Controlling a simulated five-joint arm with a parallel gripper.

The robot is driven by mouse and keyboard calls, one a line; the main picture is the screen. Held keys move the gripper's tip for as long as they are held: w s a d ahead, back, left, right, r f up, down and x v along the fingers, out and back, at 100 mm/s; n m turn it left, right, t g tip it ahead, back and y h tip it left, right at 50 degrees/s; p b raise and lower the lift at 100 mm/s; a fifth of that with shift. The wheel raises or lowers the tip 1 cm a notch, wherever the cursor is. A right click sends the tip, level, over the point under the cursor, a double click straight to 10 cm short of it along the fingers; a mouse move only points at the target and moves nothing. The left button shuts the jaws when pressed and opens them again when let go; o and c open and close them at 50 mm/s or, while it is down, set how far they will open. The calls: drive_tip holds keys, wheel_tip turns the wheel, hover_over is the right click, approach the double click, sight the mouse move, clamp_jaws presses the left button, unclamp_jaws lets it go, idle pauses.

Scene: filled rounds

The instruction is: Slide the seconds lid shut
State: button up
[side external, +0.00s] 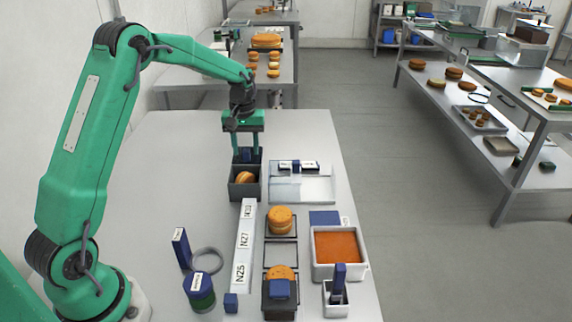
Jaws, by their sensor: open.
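A dark grey open-topped box (244,190) stands near the back of the bench, with a tan round (245,177) showing inside. A blue upright block (247,155), apparently the lid's handle, stands at the box's far side. The lid panel itself is hard to make out. My gripper (246,151) points down over the far side of the box. Its green fingers are open, one on each side of the blue block in this view. I cannot tell whether they touch it.
A pale labelled strip (245,245) runs forward from the box. Right of it are a stacked round (280,220), a grey tray (301,190) and an orange-filled tray (337,246). The bench's left back is clear.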

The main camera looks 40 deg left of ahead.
drive_tip(key=shift+f, duration=0.95)
clamp_jaws()
drive_tip(key=shift+s, duration=0.1)
drive_tip(key=s+d, duration=0.6)
drive_tip(key=shift+s+d, duration=0.2)
drive_tip(key=shift+d, duration=0.15)
unclamp_jaws()
